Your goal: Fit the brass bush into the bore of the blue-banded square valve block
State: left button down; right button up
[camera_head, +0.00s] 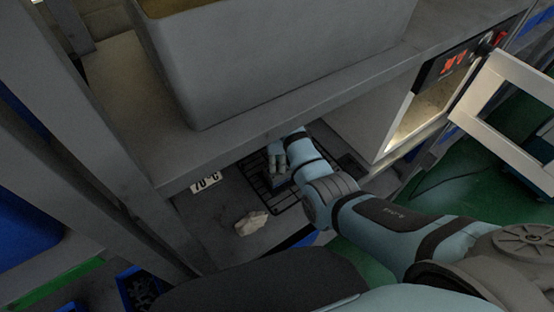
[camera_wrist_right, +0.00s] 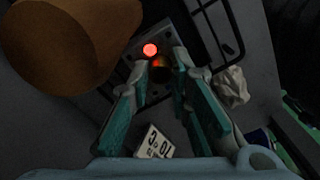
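My right gripper (camera_head: 277,168) is inside the lower shelf bay, above a black wire rack. In the right wrist view its two fingers (camera_wrist_right: 160,76) stand on either side of a small dark-yellow brass bush (camera_wrist_right: 160,72) and appear to hold it. Just beyond the bush is a grey valve block (camera_wrist_right: 139,72) with a red glowing spot (camera_wrist_right: 150,49) beside the bush. The bush hides the part of the block behind it, so I cannot tell whether it touches or enters a bore. No blue band can be made out. My left gripper is not in view.
The black wire rack (camera_head: 258,184) lies under the gripper. A crumpled pale cloth (camera_head: 251,223) and a "70 °C" card (camera_head: 206,181) lie nearby. A large brown rounded object (camera_wrist_right: 65,40) is close in the wrist view. A grey bin (camera_head: 280,60) stands on the shelf above.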

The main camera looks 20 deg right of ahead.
jog(key=o, duration=0.3)
jog(key=shift+o, duration=0.2)
